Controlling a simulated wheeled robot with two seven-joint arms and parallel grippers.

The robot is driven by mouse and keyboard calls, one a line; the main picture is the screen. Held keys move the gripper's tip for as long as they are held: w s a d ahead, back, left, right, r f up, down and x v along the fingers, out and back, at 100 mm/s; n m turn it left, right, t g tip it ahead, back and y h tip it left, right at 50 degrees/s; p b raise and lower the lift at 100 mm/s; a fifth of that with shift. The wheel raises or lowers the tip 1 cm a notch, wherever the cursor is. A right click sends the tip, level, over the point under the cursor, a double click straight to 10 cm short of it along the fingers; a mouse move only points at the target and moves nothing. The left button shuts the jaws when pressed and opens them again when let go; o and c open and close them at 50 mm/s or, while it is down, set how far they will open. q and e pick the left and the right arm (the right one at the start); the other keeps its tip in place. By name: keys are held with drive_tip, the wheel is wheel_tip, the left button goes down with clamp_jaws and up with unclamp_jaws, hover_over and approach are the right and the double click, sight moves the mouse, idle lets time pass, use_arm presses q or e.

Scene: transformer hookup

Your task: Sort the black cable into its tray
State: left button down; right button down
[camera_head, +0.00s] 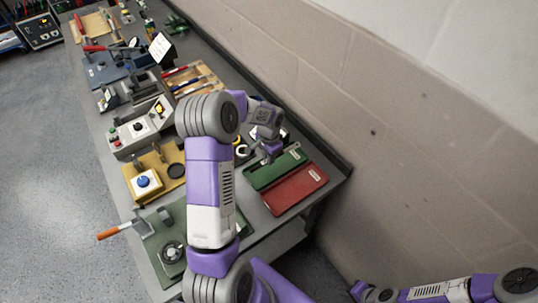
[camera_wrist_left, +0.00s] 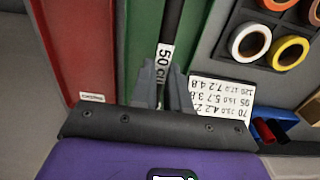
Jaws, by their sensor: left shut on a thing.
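My left gripper (camera_head: 268,153) is over the green tray at the near right end of the bench. In the left wrist view its fingers (camera_wrist_left: 162,82) are shut on the black cable (camera_wrist_left: 172,22), which has a white printed label near the fingertips. The cable runs away from the fingers over the green tray (camera_wrist_left: 143,35). Whether it touches the tray floor I cannot tell. The green tray (camera_head: 262,180) also shows in the head view, partly behind my arm, where the cable is hard to make out.
A red tray (camera_head: 297,190) lies beside the green one, nearer the bench end; the wall is close on the right. Tape rolls (camera_wrist_left: 250,42) and a printed card (camera_wrist_left: 225,95) lie right of the green tray in the wrist view. Fixtures and tools crowd the bench.

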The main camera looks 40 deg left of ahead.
sight(269, 170)
use_arm(q)
drive_tip(key=shift+f+b, duration=1.75)
drive_tip(key=shift+f, duration=1.15)
drive_tip(key=c, duration=1)
unclamp_jaws()
drive_tip(key=shift+c, duration=0.2)
drive_tip(key=shift+r, duration=0.1)
drive_tip(key=shift+r+p, duration=2.2)
drive_tip(key=shift+r, duration=1.25)
